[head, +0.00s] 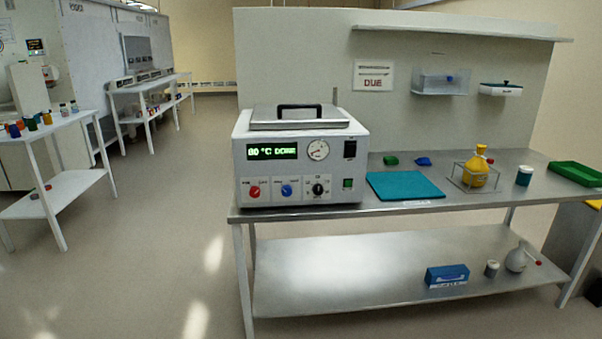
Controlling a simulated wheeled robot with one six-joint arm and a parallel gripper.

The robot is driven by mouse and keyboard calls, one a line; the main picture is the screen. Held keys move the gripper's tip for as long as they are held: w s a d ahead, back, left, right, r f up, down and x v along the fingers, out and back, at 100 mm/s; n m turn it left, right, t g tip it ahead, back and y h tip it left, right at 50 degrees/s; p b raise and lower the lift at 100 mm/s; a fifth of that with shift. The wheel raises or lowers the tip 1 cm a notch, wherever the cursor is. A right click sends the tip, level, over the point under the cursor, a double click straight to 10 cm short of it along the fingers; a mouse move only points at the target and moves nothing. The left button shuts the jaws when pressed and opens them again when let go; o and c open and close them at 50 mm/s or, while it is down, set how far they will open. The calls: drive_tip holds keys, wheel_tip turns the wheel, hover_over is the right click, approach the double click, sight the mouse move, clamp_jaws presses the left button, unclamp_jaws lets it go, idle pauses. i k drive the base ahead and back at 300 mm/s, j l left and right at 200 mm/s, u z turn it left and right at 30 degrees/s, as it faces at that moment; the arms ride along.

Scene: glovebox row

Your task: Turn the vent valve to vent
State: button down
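A white box-shaped instrument (300,165) with a black-handled lid stands on the left end of the steel bench. Its front has a green display (272,151) reading about "80 °C" and a round gauge (318,150). Below them sit a red knob (253,191), a blue knob (286,190) and a black knob (318,189) with small labels. The labels are too small to read surely, so I cannot tell which knob is the vent valve or how it is set. My gripper is not in view.
The steel bench (350,209) carries a teal mat (404,187), a yellow flask (478,166) in a wire stand, a jar (524,175) and a green tray (575,173). A side table (60,131) stands at left. Floor (165,240) between them is clear.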

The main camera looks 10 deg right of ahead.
sight(286, 190)
drive_tip(key=i+l, duration=0.3)
drive_tip(key=i, duration=0.2)
drive_tip(key=i+l, duration=0.25)
drive_tip(key=i, duration=0.25)
drive_tip(key=l+z, duration=0.05)
